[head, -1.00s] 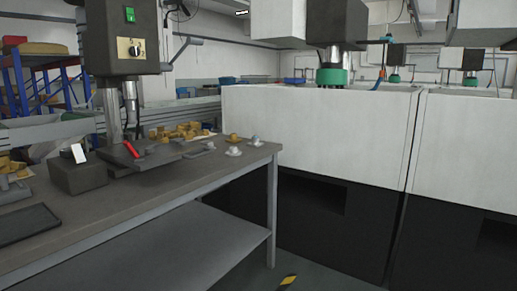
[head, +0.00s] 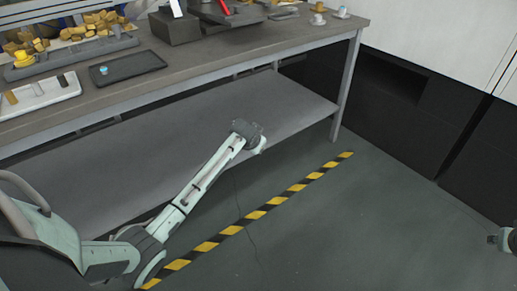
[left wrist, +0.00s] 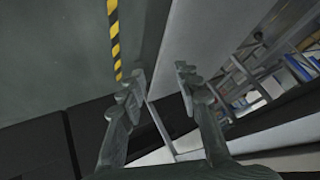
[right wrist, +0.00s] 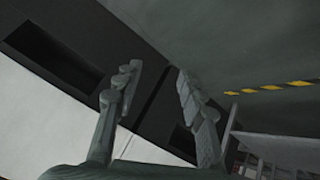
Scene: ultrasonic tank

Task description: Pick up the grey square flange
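I cannot clearly pick out a grey square flange. Small pale grey parts with round bases (head: 318,19) and (head: 341,12) stand at the workbench's far right corner in the head view. A flat grey piece (head: 284,13) lies left of them, too small to identify. My left gripper (head: 258,141) is in front of the bench, below its top. In the left wrist view its fingers (left wrist: 160,82) are apart with nothing between them. My right gripper shows only partly at the head view's right edge. In the right wrist view its fingers (right wrist: 156,75) are apart and empty.
The workbench (head: 215,70) carries a dark tray (head: 140,68) with a small blue item, a white tray (head: 45,98), a grey bin of brass-coloured parts (head: 70,57) and a machine base. Its lower shelf (head: 180,140) is bare. White-and-black cabinets (head: 400,100) stand right. The striped floor is open.

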